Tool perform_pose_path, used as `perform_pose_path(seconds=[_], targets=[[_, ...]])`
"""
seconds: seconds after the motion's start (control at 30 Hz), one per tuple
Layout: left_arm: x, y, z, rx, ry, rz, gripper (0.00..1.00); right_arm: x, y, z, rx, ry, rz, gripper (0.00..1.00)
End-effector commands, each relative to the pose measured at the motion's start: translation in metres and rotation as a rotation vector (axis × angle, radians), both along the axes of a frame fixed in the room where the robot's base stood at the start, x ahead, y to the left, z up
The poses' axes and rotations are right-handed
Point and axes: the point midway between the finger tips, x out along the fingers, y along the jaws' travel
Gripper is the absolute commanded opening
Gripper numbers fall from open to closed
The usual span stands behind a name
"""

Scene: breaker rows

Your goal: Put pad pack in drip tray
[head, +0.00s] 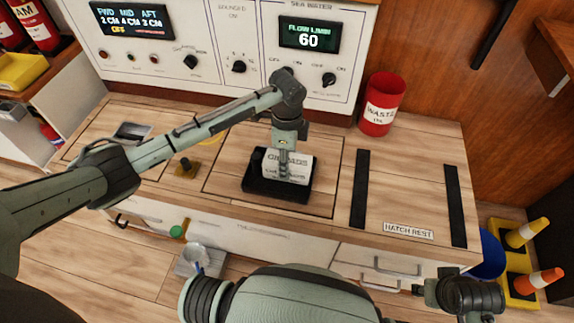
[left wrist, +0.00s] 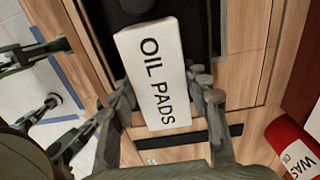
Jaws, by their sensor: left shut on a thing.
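The pad pack (head: 299,166) is a white block with black lettering. In the left wrist view the pad pack (left wrist: 152,70) reads OIL PADS. My left gripper (head: 288,172) is shut on it, with a finger on each side in the left wrist view (left wrist: 165,98). The black drip tray (head: 262,190) lies on the wooden counter, under and around the pack in the head view. In the left wrist view the tray (left wrist: 195,20) is partly hidden by the pack. I cannot tell whether the pack touches its floor. My right gripper (head: 460,297) is low at the right, its fingers unclear.
A red waste bin (head: 381,105) stands at the counter's back right. Two black strips (head: 360,188) and a HATCH REST label (head: 408,231) mark the right side. A brass knob (head: 187,167) is left of the tray. The control panel (head: 215,40) rises behind.

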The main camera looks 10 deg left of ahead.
Motion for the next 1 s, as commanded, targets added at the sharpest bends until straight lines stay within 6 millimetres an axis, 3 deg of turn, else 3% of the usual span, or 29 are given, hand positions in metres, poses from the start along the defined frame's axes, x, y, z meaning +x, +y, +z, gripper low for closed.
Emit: perform_pose_path(seconds=[0.1,0.47,0.5,0.67,1.0], targets=[[0.0,0.0,-0.017,0.001,0.001,0.0,0.14,0.0,0.0,0.005,-0.002,-0.005,0.0,0.4],[0.0,0.0,-0.021,0.0,0.0,0.0,0.14,0.0,0.0,0.006,-0.002,-0.005,0.0,0.4],[0.0,0.0,-0.022,0.001,0.0,0.0,0.48,0.0,0.0,0.006,-0.002,-0.004,0.0,0.4],[0.0,0.0,-0.022,0.001,0.0,0.0,0.67,0.0,0.0,0.005,-0.003,-0.003,0.0,0.4],[0.0,0.0,-0.018,0.0,-0.001,0.0,0.67,0.0,0.0,0.005,-0.003,-0.003,0.0,0.4]])
